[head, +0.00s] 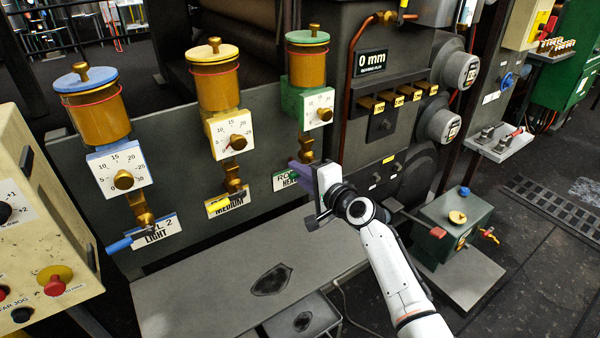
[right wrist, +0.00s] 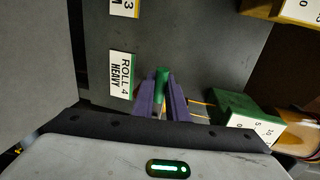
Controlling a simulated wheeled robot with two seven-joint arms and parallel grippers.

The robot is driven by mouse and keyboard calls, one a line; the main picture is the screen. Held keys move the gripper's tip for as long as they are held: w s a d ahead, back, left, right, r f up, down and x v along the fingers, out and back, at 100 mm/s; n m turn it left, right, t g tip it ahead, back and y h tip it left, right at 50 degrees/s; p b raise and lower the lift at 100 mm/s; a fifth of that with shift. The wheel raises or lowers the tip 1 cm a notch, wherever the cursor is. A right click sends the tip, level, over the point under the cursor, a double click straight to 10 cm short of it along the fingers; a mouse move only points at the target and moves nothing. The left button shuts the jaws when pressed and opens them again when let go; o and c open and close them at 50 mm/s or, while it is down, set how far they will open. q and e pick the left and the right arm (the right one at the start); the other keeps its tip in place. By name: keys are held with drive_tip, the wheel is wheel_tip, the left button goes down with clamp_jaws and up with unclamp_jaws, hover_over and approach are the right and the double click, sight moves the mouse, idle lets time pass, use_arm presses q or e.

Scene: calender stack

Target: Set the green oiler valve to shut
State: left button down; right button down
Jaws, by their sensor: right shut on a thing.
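The green oiler (head: 306,62) is the rightmost of three amber oilers on the grey panel, with a white dial plate in a green frame (head: 314,108) below it. Its green valve handle (right wrist: 162,82) sits between the purple fingers of my right gripper (right wrist: 161,100) in the right wrist view. My right gripper (head: 304,176) is shut on this handle, beside the "ROLL 4 HEAVY" label (right wrist: 122,77). In the head view the gripper hides the handle, and only the brass fitting (head: 306,148) above shows. My left gripper is not in view.
The yellow oiler (head: 216,80) and blue oiler (head: 93,105) stand to the left, the blue one with its blue valve handle (head: 118,245) sticking out. A grey bench (head: 200,290) lies below. Gauge block tabs (head: 385,100) and a green-grey box (head: 450,230) are to the right.

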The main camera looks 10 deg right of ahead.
drive_tip(key=c, duration=1.7)
unclamp_jaws()
drive_tip(key=shift+c, duration=0.2)
drive_tip(key=shift+s, duration=0.1)
drive_tip(key=p+v, duration=0.1)
drive_tip(key=v, duration=0.9)
drive_tip(key=shift+p, duration=0.35)
drive_tip(key=s+d+f+n+g+h, duration=0.25)
drive_tip(key=s+f+n, duration=0.35)
drive_tip(key=s+f, duration=0.9)
drive_tip(key=s+f+n+g+h, duration=0.1)
drive_tip(key=s+f+n, duration=0.3)
drive_tip(key=s, duration=0.5)
drive_tip(key=s+f+n+g, duration=0.2)
drive_tip(key=s+f+n, duration=0.3)
drive_tip(key=s, duration=0.5)
drive_tip(key=shift+s+d+f+h, duration=0.15)
drive_tip(key=shift+s+f+h, duration=0.2)
drive_tip(key=shift+f, duration=0.25)
